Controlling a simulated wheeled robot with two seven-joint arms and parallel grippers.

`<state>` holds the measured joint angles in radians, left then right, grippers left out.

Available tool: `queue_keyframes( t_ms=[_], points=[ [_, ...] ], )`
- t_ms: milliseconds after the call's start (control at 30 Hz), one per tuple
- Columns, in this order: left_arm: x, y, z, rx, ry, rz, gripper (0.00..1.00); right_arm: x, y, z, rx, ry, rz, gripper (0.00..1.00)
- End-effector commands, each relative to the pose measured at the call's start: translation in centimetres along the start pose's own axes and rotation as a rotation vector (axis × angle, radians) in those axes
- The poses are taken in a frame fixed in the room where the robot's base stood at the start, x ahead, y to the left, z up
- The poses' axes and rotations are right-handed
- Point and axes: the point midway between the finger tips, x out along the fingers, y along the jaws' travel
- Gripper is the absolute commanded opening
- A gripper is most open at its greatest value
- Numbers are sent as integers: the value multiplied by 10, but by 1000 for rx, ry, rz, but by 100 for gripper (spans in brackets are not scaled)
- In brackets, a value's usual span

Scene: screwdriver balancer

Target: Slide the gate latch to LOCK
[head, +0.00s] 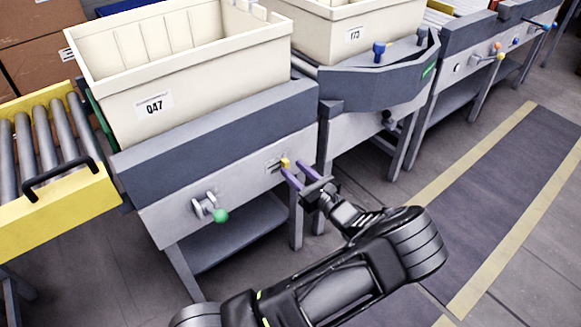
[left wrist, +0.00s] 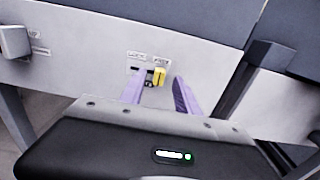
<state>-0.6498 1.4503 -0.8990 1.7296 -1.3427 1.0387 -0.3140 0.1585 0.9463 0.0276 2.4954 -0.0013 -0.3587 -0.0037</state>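The gate latch is a small yellow knob (head: 285,162) on the grey front panel of the conveyor stand, near its right end. In the left wrist view the yellow knob (left wrist: 159,77) sits at the right end of a short dark slot, below the right one of two small labels whose lettering I cannot read. My left gripper (head: 292,168) has its purple fingers apart and pointing at the panel. In the left wrist view the knob shows between the two fingertips, nearer the left one. I cannot tell whether either finger touches it. My right gripper is not in view.
A cream crate labelled Q47 (head: 155,105) stands on the stand above the panel. A green-knobbed lever (head: 220,215) is left of the latch. A yellow-framed roller section (head: 60,200) is at the far left. The floor (head: 480,180) to the right is clear.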

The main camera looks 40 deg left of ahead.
Motion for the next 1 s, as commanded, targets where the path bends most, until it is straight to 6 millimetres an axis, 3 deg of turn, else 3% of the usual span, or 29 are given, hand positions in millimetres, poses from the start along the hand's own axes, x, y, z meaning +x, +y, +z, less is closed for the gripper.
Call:
queue_keyframes(
  t_ms=[200, 500, 1000],
  points=[
    [23, 0, 0, -1, 0, 0, 38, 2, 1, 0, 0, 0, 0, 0],
    [26, 0, 0, 0, 1, -1, 38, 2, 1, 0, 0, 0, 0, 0],
    [25, 0, 0, 0, 1, 0, 0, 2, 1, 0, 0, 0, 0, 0]
  ],
)
